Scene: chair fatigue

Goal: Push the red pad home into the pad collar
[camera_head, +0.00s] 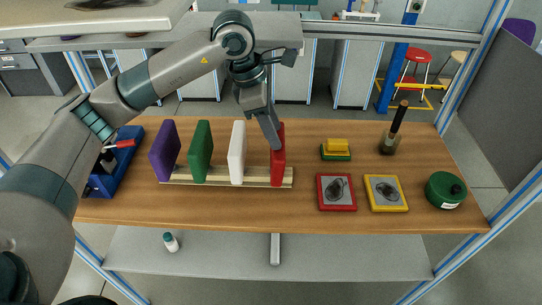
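The red pad (278,158) stands upright at the right end of a pale wooden rack (207,177) on the table. My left gripper (272,136) reaches down to the top of the red pad from above and overlaps it in the view. Its fingertips are too small and hidden to tell whether they are open or shut on the pad. Beside it in the rack stand a white pad (237,153), a green pad (200,151) and a purple pad (164,150). I cannot make out a pad collar for certain. My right gripper is not in view.
A blue bin (127,165) stands at the left. To the right are a yellow-and-green block (336,149), a red-framed tile (336,192), a yellow-framed tile (386,193), a dark upright tool (394,130) and a green round container (445,190). The table front is clear.

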